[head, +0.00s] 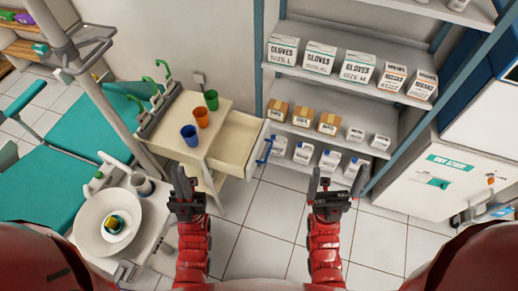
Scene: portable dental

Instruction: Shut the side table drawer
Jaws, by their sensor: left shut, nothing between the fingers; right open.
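The cream side table (217,106) stands left of the middle in the head view. Its drawer (236,144) is pulled out toward the right and looks empty inside. A blue handle (265,151) is on the drawer's front face. My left gripper (184,178) is shut and empty, low in the view in front of the table, left of the drawer. My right gripper (336,182) is open and empty, to the right of and nearer than the drawer handle. In the picture, neither gripper appears to touch the drawer.
Blue (189,135), orange (202,117) and green (211,100) cups stand on the table top. A shelf rack (335,85) with boxes is behind. A teal dental chair (50,190) and basin (90,222) are at left, a white cabinet (430,185) at right. Tiled floor (270,240) between my grippers is clear.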

